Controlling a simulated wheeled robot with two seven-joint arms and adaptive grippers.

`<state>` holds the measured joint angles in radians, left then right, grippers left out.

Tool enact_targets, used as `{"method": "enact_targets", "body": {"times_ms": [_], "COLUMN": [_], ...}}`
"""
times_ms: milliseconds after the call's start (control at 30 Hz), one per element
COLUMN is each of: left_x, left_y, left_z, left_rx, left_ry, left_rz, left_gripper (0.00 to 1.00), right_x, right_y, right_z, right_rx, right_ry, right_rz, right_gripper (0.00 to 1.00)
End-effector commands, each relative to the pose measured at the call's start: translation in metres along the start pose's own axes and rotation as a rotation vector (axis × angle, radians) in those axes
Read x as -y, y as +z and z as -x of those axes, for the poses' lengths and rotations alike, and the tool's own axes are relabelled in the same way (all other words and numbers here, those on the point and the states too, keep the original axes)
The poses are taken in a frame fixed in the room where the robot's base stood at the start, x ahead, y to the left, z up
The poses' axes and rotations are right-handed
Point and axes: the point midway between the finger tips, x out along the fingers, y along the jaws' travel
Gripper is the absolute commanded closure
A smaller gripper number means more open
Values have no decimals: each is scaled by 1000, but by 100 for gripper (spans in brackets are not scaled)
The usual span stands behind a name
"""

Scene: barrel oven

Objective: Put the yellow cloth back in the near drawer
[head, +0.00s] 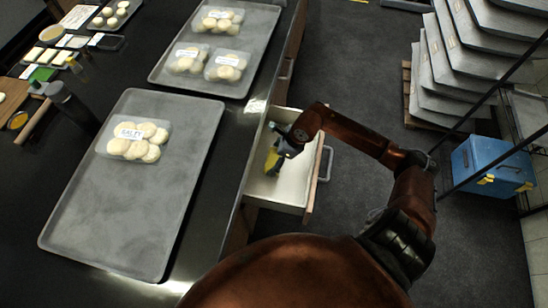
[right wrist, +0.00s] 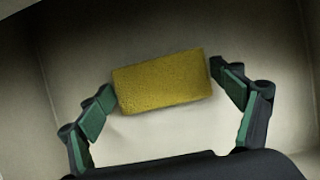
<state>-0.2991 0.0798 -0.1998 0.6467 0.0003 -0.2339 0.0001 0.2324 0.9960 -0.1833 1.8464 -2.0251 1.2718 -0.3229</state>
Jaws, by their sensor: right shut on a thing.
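The yellow cloth (head: 271,161) is a small block-like piece in my right gripper (head: 276,154), at the open drawer (head: 265,190) beside the counter. In the right wrist view, the cloth (right wrist: 163,88) spans between the two green-padded fingertips of the right gripper (right wrist: 161,82), which is shut on it at its two short ends. Pale drawer walls and floor surround it there. I cannot tell whether the cloth touches the drawer floor. The gripper partly hides the cloth in the head view. My left gripper is not in view.
The dark counter (head: 95,265) holds a grey tray (head: 110,215) with a pack of pale rounds (head: 138,140). Another tray (head: 262,30) with several packs is behind. A blue box (head: 490,165) and stacked grey slabs (head: 450,65) stand at right. Floor beside the drawer is clear.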

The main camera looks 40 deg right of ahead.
Motion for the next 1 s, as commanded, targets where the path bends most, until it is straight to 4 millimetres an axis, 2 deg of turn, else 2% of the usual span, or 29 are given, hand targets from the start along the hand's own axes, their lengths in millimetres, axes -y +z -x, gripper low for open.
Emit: {"method": "enact_targets", "body": {"times_ms": [100,133,333,700,833,1000], "left_x": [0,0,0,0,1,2], "left_y": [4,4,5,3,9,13], "left_z": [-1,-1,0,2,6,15], "left_rx": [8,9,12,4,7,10], "left_ry": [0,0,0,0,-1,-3], "left_rz": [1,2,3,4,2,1], "left_gripper": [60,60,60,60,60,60], "right_x": [0,0,0,0,1,1], "right_y": [-1,-1,0,1,1,1], "right_z": [-2,-2,-2,1,20,58], "right_rx": [-1,-1,0,1,0,0], "right_ry": [0,0,0,0,-4,-5], "right_rz": [0,0,0,0,1,3], "right_gripper": [42,13,0,0,0,0]}}
